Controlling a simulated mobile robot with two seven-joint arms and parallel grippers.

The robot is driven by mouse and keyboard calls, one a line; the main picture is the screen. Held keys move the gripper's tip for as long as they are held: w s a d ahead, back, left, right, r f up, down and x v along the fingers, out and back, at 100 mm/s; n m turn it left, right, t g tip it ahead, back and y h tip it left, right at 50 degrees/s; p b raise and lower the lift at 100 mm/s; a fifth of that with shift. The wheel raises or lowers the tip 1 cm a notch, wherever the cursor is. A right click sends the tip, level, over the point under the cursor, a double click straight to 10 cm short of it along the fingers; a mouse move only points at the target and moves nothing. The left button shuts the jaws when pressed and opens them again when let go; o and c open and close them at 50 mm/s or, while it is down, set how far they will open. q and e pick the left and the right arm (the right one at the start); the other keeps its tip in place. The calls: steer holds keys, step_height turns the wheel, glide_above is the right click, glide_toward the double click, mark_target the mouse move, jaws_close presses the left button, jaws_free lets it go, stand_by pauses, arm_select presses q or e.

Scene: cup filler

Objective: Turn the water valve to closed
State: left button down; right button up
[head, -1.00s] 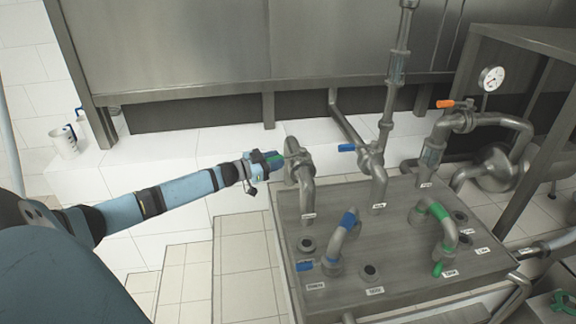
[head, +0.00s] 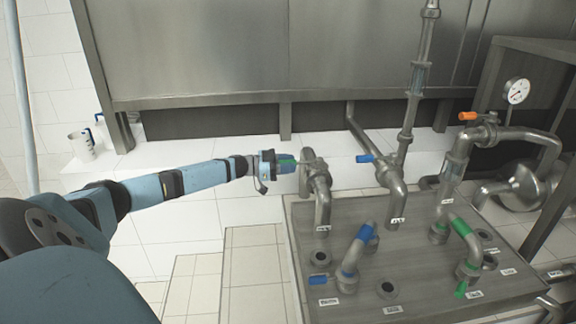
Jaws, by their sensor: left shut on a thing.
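My left gripper (head: 284,164) reaches in from the left and is shut on the handle of the valve on the left metal pipe (head: 319,188). A bit of green (head: 285,158) shows between its fingers; the gripper hides most of this handle. A second valve in the middle has a blue handle (head: 366,158) pointing left. A third valve at the right has an orange handle (head: 467,116) pointing left. The labels are too small to read, so I cannot tell which valve is the water one. My right gripper is not in view.
The pipes stand on a metal table (head: 335,236). On it are a blue-banded bent pipe (head: 358,250), a green-banded bent pipe (head: 466,245) and several round ports. A round gauge (head: 517,91) is at the right. A white jug (head: 81,146) stands at the left on white tiles.

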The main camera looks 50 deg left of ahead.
arm_select(q)
steer(key=shift+r, duration=0.15)
steer(key=c, duration=1)
jaws_free()
steer(key=shift+w, duration=0.1)
steer(key=shift+c, duration=0.2)
steer(key=shift+o, duration=0.9)
steer(key=shift+a, duration=0.1)
steer(key=b+v, duration=0.1)
steer(key=v, duration=1.2)
steer(key=shift+s+a, duration=0.2)
steer(key=shift+s, duration=0.1)
